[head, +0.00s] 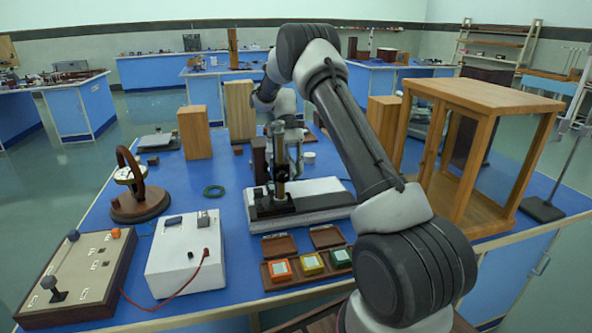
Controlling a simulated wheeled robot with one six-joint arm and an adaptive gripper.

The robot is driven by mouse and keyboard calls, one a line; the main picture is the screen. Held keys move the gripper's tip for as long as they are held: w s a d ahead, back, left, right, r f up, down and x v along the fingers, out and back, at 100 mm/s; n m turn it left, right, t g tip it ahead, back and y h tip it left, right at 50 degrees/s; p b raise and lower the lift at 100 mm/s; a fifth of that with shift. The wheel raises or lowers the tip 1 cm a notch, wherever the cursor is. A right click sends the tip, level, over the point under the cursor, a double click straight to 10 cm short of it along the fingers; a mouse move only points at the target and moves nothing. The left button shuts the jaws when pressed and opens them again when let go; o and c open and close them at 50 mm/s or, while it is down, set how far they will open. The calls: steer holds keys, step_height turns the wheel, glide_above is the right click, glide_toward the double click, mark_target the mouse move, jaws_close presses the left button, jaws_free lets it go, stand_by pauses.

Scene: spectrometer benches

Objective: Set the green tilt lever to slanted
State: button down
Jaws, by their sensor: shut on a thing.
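I cannot make out the green tilt lever. My gripper (279,150) is small and dark at the top of this instrument. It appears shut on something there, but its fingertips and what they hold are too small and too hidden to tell. The instrument stands on a long dark and white base (318,198) in the middle of the blue bench.
A wooden tray (300,284) with orange, yellow and green blocks lies in front. A white box (187,255) with a red cable and a brown switch panel (82,275) are at left. A wooden frame (480,95) stands at right.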

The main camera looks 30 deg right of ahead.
stand_by(0.4)
steer(key=c, duration=1.6)
jaws_free()
steer(key=shift+o, duration=0.2)
steer(key=v, duration=0.7)
steer(key=shift+w, duration=0.25)
steer(key=shift+d+r, duration=0.1)
